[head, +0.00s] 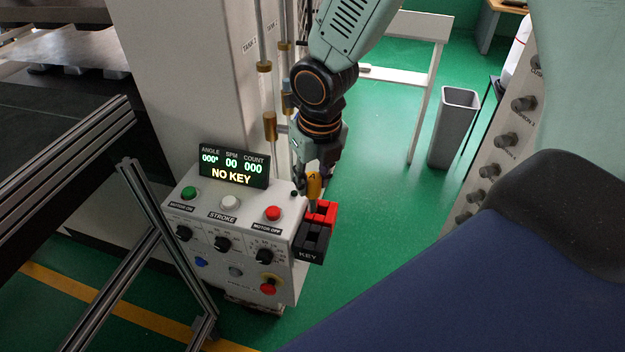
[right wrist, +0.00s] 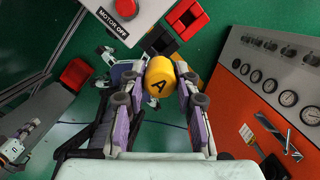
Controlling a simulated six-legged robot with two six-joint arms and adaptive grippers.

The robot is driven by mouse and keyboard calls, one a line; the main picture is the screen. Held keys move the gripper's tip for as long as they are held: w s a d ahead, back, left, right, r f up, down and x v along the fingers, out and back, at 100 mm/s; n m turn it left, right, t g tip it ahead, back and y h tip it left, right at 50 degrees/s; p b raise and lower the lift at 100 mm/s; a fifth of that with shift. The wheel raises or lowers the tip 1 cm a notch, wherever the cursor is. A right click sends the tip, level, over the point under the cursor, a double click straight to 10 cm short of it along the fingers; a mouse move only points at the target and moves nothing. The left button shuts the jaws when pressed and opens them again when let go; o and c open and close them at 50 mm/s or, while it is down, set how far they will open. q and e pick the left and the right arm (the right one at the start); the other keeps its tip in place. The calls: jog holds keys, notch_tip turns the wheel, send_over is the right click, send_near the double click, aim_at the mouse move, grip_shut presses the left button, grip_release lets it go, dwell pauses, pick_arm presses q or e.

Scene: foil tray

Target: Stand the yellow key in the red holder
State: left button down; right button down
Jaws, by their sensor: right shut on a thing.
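My right gripper (head: 312,172) is shut on the yellow key (head: 314,187), just above the red holder (head: 325,210) at the panel's right side. In the right wrist view the yellow key (right wrist: 160,78) shows its round end with a letter A between the fingers of the right gripper (right wrist: 158,92). The red holder (right wrist: 187,17) is apart from the key's visible end there, toward the top. In the head view the key's dark lower end is close over the red holder; whether they touch I cannot tell. My left gripper is in neither view.
A black holder marked KEY (head: 311,243) sits directly beside the red one. The white control panel (head: 240,245) carries buttons, knobs and a display (head: 233,166) reading NO KEY. Vertical rods (head: 270,125) stand behind the panel. A grey bin (head: 453,130) stands on open green floor.

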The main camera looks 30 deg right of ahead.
jog(key=shift+w+r, duration=0.1)
jog(key=shift+r, duration=1.35)
jog(key=shift+f, duration=0.1)
